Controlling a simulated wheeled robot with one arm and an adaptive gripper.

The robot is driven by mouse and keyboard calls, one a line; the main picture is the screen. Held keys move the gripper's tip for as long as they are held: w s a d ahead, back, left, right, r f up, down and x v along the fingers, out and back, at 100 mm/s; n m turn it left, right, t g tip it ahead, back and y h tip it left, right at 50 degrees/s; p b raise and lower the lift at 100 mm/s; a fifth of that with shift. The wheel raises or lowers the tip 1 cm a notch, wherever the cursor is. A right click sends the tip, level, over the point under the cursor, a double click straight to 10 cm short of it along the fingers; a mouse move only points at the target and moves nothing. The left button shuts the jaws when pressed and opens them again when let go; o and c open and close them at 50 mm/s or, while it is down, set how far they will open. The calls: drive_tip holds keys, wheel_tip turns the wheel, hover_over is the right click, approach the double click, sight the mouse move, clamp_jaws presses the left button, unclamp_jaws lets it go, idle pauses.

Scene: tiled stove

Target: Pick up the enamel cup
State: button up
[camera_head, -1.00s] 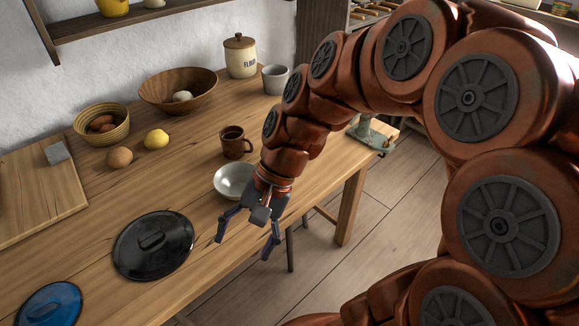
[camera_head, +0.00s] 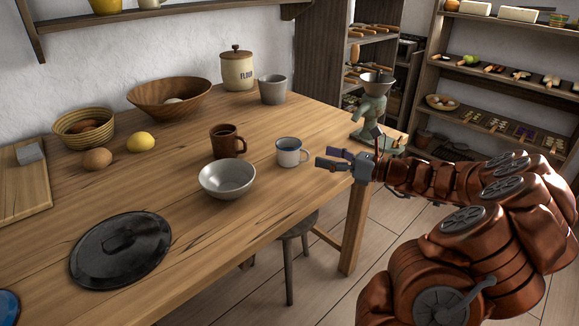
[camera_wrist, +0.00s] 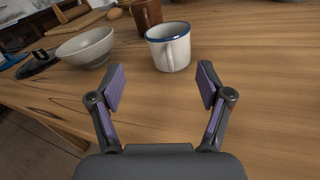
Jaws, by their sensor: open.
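The enamel cup (camera_head: 289,155) is white with a blue rim and stands upright on the wooden table, near its right edge. It also shows in the wrist view (camera_wrist: 177,52), with its handle toward my gripper. My gripper (camera_head: 331,159) is open and empty, to the right of the cup with its fingers pointing at it. In the wrist view my gripper's fingers (camera_wrist: 160,88) are spread, and the cup stands ahead of the gap between them, apart from both fingertips.
A pale bowl (camera_head: 228,180) and a brown mug (camera_head: 227,142) stand left of the cup. A grey cup (camera_head: 272,90) and a flour jar (camera_head: 237,70) are behind. A green grinder (camera_head: 371,109) stands at the table's right corner. A black lid (camera_head: 121,251) lies front left.

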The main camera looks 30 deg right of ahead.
sight(294, 154)
drive_tip(key=shift+d+f+m, duration=0.3)
drive_tip(key=shift+d, duration=0.25)
drive_tip(key=shift+w+a, duration=0.1)
drive_tip(key=shift+w, duration=0.2)
drive_tip(key=shift+b+x, duration=0.65)
drive_tip(key=shift+x, duration=2.9)
drive_tip(key=shift+r, duration=0.1)
drive_tip(key=shift+c, duration=0.4)
clamp_jaws()
